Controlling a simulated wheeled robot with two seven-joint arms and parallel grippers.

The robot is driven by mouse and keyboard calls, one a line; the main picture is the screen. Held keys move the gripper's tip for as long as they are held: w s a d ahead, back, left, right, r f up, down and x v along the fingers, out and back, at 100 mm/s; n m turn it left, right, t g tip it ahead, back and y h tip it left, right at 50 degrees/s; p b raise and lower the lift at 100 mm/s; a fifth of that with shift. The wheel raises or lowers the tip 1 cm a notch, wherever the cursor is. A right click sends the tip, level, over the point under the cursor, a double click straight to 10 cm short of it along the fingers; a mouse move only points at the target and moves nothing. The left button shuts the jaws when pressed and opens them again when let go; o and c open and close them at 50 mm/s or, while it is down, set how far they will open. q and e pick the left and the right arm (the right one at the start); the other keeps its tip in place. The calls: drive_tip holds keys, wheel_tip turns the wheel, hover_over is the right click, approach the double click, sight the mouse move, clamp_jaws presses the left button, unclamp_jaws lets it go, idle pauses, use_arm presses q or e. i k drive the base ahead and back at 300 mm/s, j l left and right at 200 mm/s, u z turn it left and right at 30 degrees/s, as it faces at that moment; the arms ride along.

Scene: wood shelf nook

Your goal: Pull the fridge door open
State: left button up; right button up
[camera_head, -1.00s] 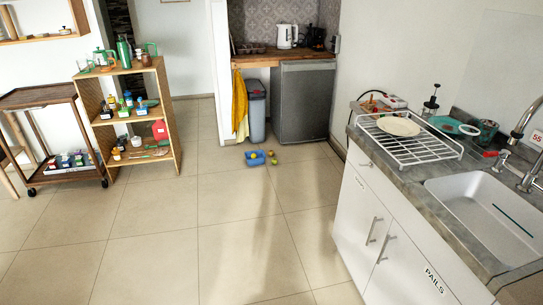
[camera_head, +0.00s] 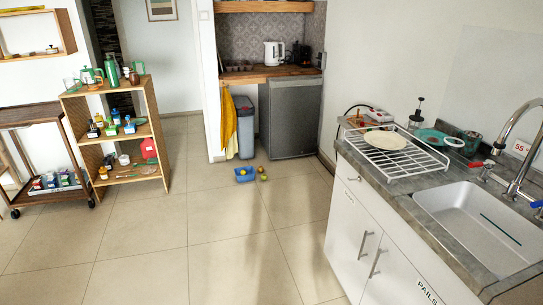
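The fridge (camera_head: 294,118) is a small dark grey unit under a wooden counter in the nook at the back. Its front door looks closed. It stands well away from me across the tiled floor. No handle can be made out at this distance. Neither of my grippers shows in the head view.
A grey bin (camera_head: 245,126) and yellow cloth (camera_head: 228,120) are left of the fridge. A blue box (camera_head: 244,175) and small round things lie on the floor before it. A sink counter (camera_head: 385,195) lines the right; a wooden shelf (camera_head: 163,130) stands left. The middle floor is clear.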

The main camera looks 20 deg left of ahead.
sight(295, 104)
drive_tip(key=i+j+u, duration=0.25)
drive_tip(key=i, duration=0.15)
drive_tip(key=i+j+u, duration=0.15)
drive_tip(key=i+u, duration=0.4)
drive_tip(key=i, duration=0.25)
drive_tip(key=i+u, duration=0.4)
drive_tip(key=i, duration=1.8)
drive_tip(key=i+l+z, duration=0.2)
drive_tip(key=i+z, duration=0.25)
drive_tip(key=i, duration=0.15)
drive_tip(key=i+z, duration=0.45)
drive_tip(key=i+j+z, duration=0.3)
drive_tip(key=i+z, duration=0.15)
drive_tip(key=i, duration=0.25)
